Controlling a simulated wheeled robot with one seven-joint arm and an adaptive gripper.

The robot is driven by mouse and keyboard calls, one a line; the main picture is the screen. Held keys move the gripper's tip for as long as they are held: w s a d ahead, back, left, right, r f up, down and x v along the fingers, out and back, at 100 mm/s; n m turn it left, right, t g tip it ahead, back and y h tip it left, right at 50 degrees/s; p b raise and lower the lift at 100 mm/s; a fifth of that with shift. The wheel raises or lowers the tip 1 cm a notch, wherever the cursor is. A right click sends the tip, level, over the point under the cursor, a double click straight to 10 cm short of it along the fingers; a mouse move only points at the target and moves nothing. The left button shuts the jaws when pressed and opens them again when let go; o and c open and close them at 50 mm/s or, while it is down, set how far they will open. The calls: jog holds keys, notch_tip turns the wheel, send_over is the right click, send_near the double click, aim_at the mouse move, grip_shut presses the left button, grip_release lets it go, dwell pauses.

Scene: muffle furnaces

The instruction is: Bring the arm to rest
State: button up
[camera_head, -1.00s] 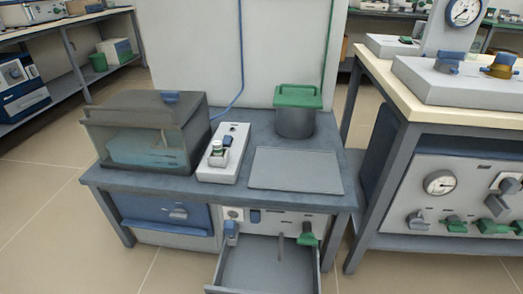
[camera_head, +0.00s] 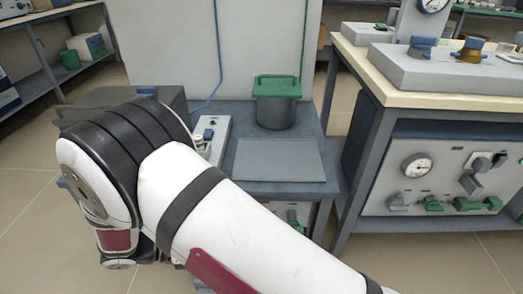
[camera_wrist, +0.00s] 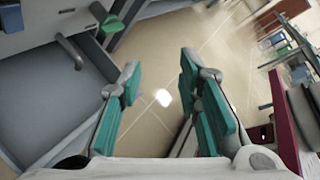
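My arm (camera_head: 240,225) reaches across the lower left and middle of the head view, its elbow at the left in front of the small bench. My gripper is hidden there. In the wrist view my gripper (camera_wrist: 158,95) is open, its two green-padded fingers apart with only tiled floor between them. An open drawer (camera_wrist: 45,85) with a bar handle lies to the left of the fingers, apart from them.
The small bench carries a pot with a green lid (camera_head: 277,101), a grey plate (camera_head: 279,160) and a white control box (camera_head: 213,137). A taller bench (camera_head: 383,95) with gauges and valves stands at the right. Tiled floor (camera_head: 25,220) is free at the left.

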jog(key=s+d+r+m+g+y, duration=0.3)
jog(key=d+r+m+g+y, duration=0.35)
jog(key=d+r+m, duration=1.15)
jog(key=s+d+r+m+t+y, duration=0.1)
jog(key=s+d+r+m+y, duration=0.2)
jog(key=s+d+r+m, duration=0.45)
jog(key=s+d+r+m+t+y, duration=0.2)
jog(key=s+m+y, duration=0.15)
jog(key=s, duration=0.75)
notch_tip(320, 180, up, 40)
jog(key=t+p, duration=0.3)
jog(key=p, duration=3.5)
jog(key=shift+a+f+m+p, duration=0.25)
jog(key=shift+m+p, duration=0.05)
jog(key=shift+p, duration=0.1)
